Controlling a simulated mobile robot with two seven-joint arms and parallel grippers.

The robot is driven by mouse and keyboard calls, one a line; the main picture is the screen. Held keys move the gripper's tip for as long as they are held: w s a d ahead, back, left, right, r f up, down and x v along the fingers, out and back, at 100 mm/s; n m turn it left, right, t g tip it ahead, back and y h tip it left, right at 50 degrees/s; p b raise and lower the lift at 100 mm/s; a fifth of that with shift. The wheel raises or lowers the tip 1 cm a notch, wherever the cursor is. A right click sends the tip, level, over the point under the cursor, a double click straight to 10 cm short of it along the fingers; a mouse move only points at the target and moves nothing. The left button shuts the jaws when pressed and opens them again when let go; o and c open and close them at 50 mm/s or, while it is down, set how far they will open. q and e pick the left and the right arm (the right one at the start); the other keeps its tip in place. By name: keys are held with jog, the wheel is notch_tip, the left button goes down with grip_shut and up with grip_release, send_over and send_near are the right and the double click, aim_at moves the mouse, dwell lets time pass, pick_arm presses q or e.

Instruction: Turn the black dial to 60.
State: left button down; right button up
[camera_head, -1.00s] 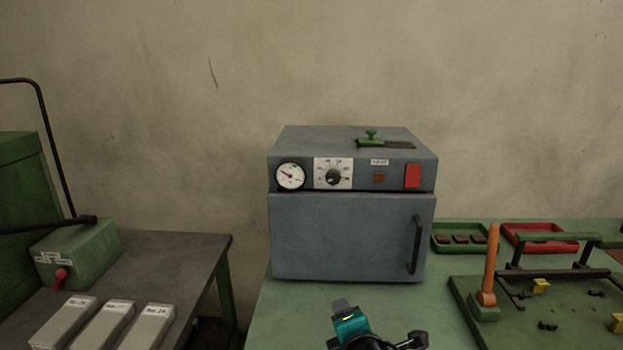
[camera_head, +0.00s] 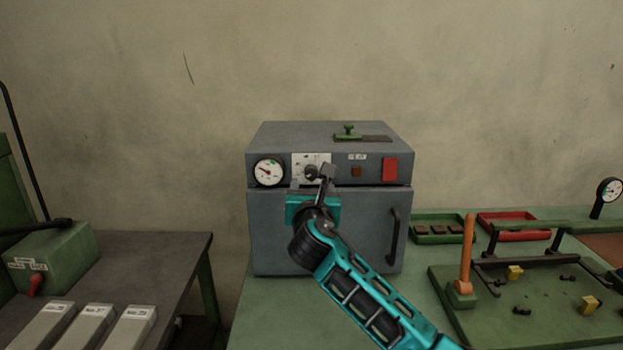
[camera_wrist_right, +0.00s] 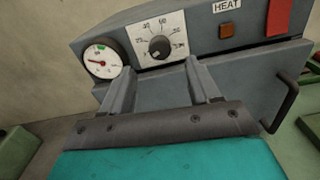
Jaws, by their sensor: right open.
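The black dial (camera_wrist_right: 159,47) sits on a white scale plate (camera_wrist_right: 143,31) with printed numbers, on the front panel of a grey oven (camera_head: 330,232). In the head view the dial (camera_head: 311,171) is partly covered by my right gripper (camera_head: 310,180). My right gripper is in front of the panel, open and empty; in the wrist view its two fingers (camera_wrist_right: 160,82) stand apart, with the dial beyond and between them. The fingers do not appear to touch the dial. The dial's exact setting is too small to tell. My left gripper is not in view.
A round gauge (camera_head: 268,172) is left of the dial. A brown button (camera_wrist_right: 229,31) and red switch (camera_head: 390,169) are right of it. The oven door has a black handle (camera_head: 393,236). A green fixture board (camera_head: 490,318) stands on the bench at right.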

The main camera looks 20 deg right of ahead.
aim_at(311, 176)
jog(key=x, duration=0.5)
jog(key=shift+w+d+b, duration=0.2)
jog(key=shift+w+b, duration=0.1)
jog(key=shift+w, duration=0.4)
jog(key=shift+c, duration=0.2)
jog(key=c, duration=1)
